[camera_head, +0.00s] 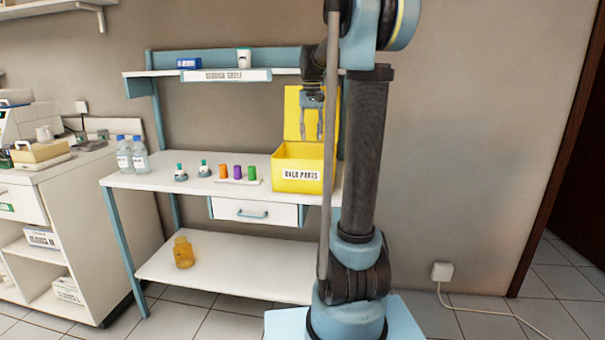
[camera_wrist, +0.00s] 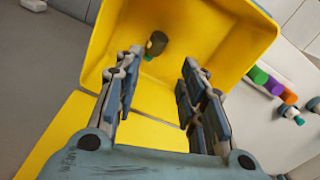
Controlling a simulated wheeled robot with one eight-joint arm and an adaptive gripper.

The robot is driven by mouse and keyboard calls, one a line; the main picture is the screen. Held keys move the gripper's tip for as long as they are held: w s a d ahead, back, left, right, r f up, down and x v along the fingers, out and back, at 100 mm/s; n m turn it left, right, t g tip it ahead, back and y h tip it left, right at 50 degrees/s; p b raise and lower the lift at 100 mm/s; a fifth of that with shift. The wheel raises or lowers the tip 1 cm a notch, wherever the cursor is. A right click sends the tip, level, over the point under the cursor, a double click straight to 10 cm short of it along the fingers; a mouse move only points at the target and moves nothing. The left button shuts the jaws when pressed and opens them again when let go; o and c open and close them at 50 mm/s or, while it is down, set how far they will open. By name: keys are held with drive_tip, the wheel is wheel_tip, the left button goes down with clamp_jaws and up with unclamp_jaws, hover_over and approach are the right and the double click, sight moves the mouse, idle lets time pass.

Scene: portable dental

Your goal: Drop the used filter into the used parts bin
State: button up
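The yellow used parts bin (camera_head: 312,187) stands on the right part of the bench with its lid (camera_head: 292,115) raised. My gripper (camera_head: 312,136) hangs above the bin's opening, pointing down. In the wrist view my gripper (camera_wrist: 160,72) is open, with a wide empty gap between its fingers. A small dark brown-olive cylinder with a green end, which looks like the used filter (camera_wrist: 156,44), shows inside the bin (camera_wrist: 205,28), apart from both fingers. I cannot tell whether it rests on the bin's floor. The bin's front wall hides it in the head view.
Orange, purple and green cylinders (camera_head: 238,172) stand in a row left of the bin, with two small green-topped parts (camera_head: 204,168) and two bottles (camera_head: 139,155) farther left. A shelf (camera_head: 225,75) runs above. An amber jar (camera_head: 183,252) stands on the lower shelf.

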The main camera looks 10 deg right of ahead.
wheel_tip(320, 180, up, 11)
drive_tip(key=shift+r, duration=0.15)
idle(0.4)
drive_tip(key=s+f+t, duration=0.2)
drive_tip(key=s+f, duration=3.2)
drive_tip(key=f, duration=0.1)
drive_tip(key=shift+s+n, duration=0.4)
drive_tip(key=shift+w+f, duration=0.25)
drive_tip(key=shift+w, duration=0.25)
drive_tip(key=shift+c, duration=0.4)
